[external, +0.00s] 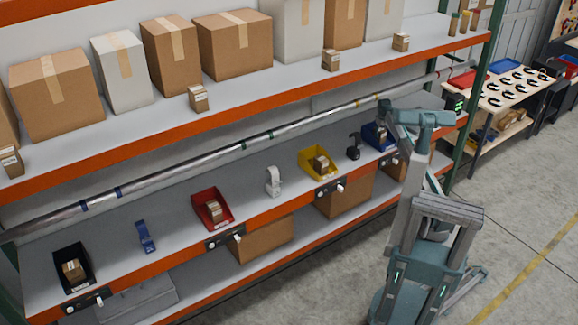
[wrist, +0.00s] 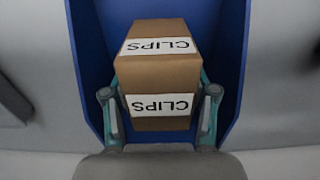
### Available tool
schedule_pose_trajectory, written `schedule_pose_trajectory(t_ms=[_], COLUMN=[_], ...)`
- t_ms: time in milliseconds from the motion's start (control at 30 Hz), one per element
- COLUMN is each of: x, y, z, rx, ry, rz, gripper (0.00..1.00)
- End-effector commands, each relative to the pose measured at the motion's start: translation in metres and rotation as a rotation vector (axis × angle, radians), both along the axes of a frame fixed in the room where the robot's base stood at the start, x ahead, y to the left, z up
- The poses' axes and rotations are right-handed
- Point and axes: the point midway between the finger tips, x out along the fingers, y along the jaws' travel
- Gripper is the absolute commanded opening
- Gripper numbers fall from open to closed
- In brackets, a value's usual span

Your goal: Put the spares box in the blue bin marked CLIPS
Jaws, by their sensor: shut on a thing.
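A cardboard box (wrist: 158,72) in the wrist view has white labels on two faces that read CLIPS, upside down in the picture. My gripper (wrist: 160,108) is shut on it, with one finger on each side. The box is within the outline of the blue bin (wrist: 88,60); I cannot tell whether it rests on the bin floor. In the external view the blue bin (external: 371,137) stands at the right end of the middle shelf, partly behind my arm, with my gripper (external: 384,122) over it. No marking on the bin is readable.
A yellow bin (external: 306,166), a red bin (external: 196,202) and a black bin (external: 66,256) along the shelf each hold a small box. A black tool (external: 353,150) stands left of the blue bin. A long rail (external: 215,155) and the upper shelf (external: 265,92) run above.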

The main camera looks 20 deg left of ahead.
Motion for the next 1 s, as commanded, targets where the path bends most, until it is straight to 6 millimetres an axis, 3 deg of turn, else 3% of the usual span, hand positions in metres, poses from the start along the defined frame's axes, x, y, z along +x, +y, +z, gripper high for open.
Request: schedule_pose_trajectory(t_ms=[233, 267, 400, 767, 1000], x=[0.0, 0.0, 0.0, 0.0, 0.001], y=[0.0, 0.0, 0.0, 0.0, 0.001], z=[-0.003, -0.002, -0.002, 0.001, 0.027], rx=[0.0, 0.0, 0.0, 0.0, 0.001], ry=[0.0, 0.0, 0.0, 0.0, -0.002], rz=[0.0, 0.0, 0.0, 0.0, 0.0], gripper=[0.16, 0.63, 0.83, 0.83, 0.83])
